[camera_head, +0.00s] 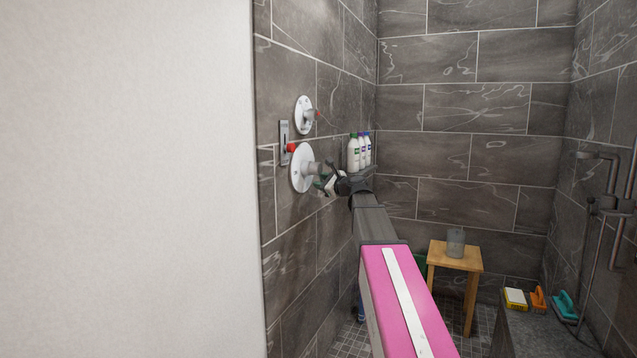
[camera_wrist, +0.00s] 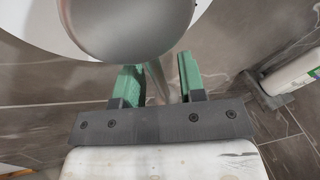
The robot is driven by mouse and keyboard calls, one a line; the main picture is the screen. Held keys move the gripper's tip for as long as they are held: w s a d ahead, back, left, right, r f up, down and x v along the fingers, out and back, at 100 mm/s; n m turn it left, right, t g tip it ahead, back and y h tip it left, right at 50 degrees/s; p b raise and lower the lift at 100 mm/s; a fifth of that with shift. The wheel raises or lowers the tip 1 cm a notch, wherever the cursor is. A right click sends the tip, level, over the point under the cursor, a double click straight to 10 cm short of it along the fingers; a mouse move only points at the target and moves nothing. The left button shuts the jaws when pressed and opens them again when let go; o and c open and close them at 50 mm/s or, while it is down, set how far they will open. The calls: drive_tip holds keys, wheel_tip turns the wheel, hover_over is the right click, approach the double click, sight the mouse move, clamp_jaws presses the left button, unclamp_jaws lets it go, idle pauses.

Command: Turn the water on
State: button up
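Two round white valve plates with metal knobs are mounted on the left tiled wall: an upper one (camera_head: 304,115) and a larger lower one (camera_head: 300,168). My gripper (camera_head: 328,184) is at the lower valve's knob (camera_head: 315,168). In the wrist view the rounded metal knob (camera_wrist: 128,28) fills the top, with the white plate (camera_wrist: 40,18) behind it. A thin metal lever (camera_wrist: 157,82) extends from the knob between the green fingers of my gripper (camera_wrist: 160,80). The fingers are apart, with a visible gap between the lever and the right finger. Contact with the left finger is unclear.
Several bottles (camera_head: 359,152) stand on a wall shelf just beyond my gripper. A wooden stool (camera_head: 456,257) with a grey cup (camera_head: 456,242) stands at the back. A white wall (camera_head: 125,180) fills the left.

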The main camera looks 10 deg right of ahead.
sight(308, 187)
drive_tip(key=shift+x, duration=0.85)
clamp_jaws()
drive_tip(key=shift+s+a+f+m+g+h, duration=0.25)
drive_tip(key=shift+s+f+m, duration=0.1)
drive_tip(key=shift+m, duration=0.4)
drive_tip(key=shift+s+a+f+m+g+h, duration=0.15)
drive_tip(key=shift+s+a+f+m+g, duration=0.2)
drive_tip(key=shift+m, duration=0.4)
drive_tip(key=shift+s+a+f+m+g, duration=0.2)
drive_tip(key=shift+s+m, duration=0.15)
drive_tip(key=shift+m, duration=0.15)
drive_tip(key=shift+s+a+f+m+g, duration=0.1)
drive_tip(key=shift+s+m+g, duration=0.1)
drive_tip(key=shift+s+m, duration=0.25)
drive_tip(key=shift+w, duration=0.1)
